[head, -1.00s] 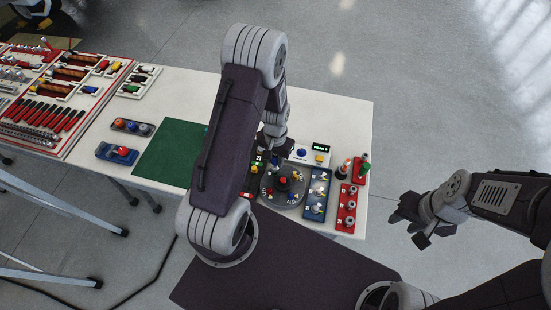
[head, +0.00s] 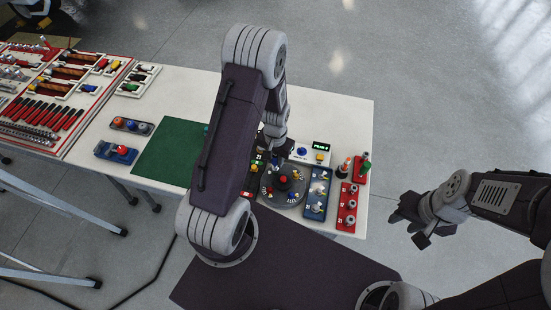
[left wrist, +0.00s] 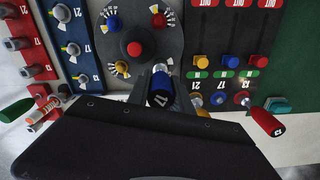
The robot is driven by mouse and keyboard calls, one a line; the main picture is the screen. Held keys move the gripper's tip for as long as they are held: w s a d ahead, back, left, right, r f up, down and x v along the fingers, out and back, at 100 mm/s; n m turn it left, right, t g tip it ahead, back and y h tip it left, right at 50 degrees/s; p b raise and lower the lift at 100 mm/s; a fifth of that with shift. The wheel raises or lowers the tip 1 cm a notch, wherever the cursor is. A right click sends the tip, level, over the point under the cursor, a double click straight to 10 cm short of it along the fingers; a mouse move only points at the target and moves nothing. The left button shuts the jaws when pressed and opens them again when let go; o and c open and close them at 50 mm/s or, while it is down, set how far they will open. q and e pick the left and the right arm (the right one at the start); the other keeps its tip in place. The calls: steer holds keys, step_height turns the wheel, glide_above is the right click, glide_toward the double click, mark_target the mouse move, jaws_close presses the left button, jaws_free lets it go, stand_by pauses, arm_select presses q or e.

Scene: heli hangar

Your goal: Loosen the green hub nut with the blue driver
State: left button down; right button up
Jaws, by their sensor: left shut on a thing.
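The blue driver (left wrist: 160,88), marked 17, is in my left gripper (left wrist: 162,92), which is shut on it. Its handle points toward the wrist camera and its shaft goes down to the rim of the round grey hub (left wrist: 135,20). In the head view my left arm covers most of that gripper (head: 268,152). My right gripper (head: 411,228) is open and empty, off the table's right side.
A blue tray (head: 316,193) and a red tray (head: 347,208) stand right of the hub (head: 284,187). A small display (head: 320,147) is behind. A green mat (head: 165,150) lies bare at left.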

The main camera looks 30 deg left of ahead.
arm_select(q)
steer(key=shift+f+b, duration=0.35)
steer(key=shift+f, duration=0.25)
stand_by(0.3)
